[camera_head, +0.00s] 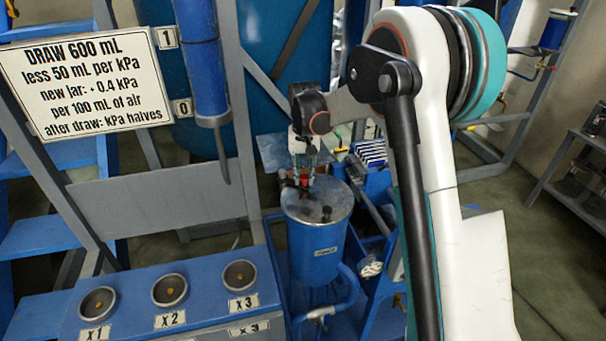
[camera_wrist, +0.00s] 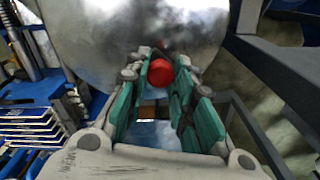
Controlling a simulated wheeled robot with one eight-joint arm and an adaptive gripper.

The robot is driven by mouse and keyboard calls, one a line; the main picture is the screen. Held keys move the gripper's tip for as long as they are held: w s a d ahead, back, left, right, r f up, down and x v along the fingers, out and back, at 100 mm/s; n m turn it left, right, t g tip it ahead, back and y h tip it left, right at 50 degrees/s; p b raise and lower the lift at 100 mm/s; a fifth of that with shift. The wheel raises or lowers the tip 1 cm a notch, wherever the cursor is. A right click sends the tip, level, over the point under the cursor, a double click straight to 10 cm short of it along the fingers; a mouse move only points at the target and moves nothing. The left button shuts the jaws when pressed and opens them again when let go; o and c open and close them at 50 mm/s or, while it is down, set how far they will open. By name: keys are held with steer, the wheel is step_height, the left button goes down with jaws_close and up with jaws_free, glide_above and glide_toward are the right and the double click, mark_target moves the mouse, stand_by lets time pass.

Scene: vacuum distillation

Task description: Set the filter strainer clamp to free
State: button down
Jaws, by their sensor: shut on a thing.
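The filter strainer is a blue cylindrical vessel (camera_head: 315,247) with a shiny metal lid (camera_head: 330,203), standing upright in the middle of the head view. The lid also fills the top of the wrist view (camera_wrist: 100,40). The clamp shows as a small red knob (camera_wrist: 160,72) at the lid's edge. My gripper (camera_head: 304,178) points down at the lid's far side. Its green-padded fingers are closed around the red knob. The rest of the clamp is hidden by the fingers, so its setting cannot be told.
A blue bench with three round sockets marked X1, X2 and X3 (camera_head: 168,290) stands at the front left. A white sign (camera_head: 75,75) hangs at upper left near a blue cylinder (camera_head: 205,75). A rack of blue-and-white plates (camera_head: 370,152) sits right of the vessel. Grey frame bars surround it.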

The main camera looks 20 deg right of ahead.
steer(key=n, duration=0.1)
steer(key=w+d+n, duration=0.1)
steer(key=w+n+p, duration=0.1)
steer(key=n, duration=0.1)
steer(key=shift+w+d, duration=0.25)
steer(key=shift+d, duration=0.05)
steer(key=w+n, duration=0.2)
steer(key=n, duration=0.1)
steer(key=w+n+p, duration=0.1)
steer(key=shift+d+n, duration=0.25)
steer(key=shift+n, duration=0.15)
steer(key=shift+w+a+n+p, duration=0.3)
steer(key=shift+w+n, duration=0.55)
steer(key=shift+n, duration=0.5)
steer(key=shift+w+a+n+p, duration=0.15)
steer(key=shift+w+a+n, duration=0.2)
steer(key=shift+w+n, duration=0.8)
steer(key=shift+w+a+n+p, duration=0.3)
steer(key=shift+w+n, duration=0.25)
steer(key=shift+n, duration=1.05)
steer(key=c, duration=1.3)
jaws_free()
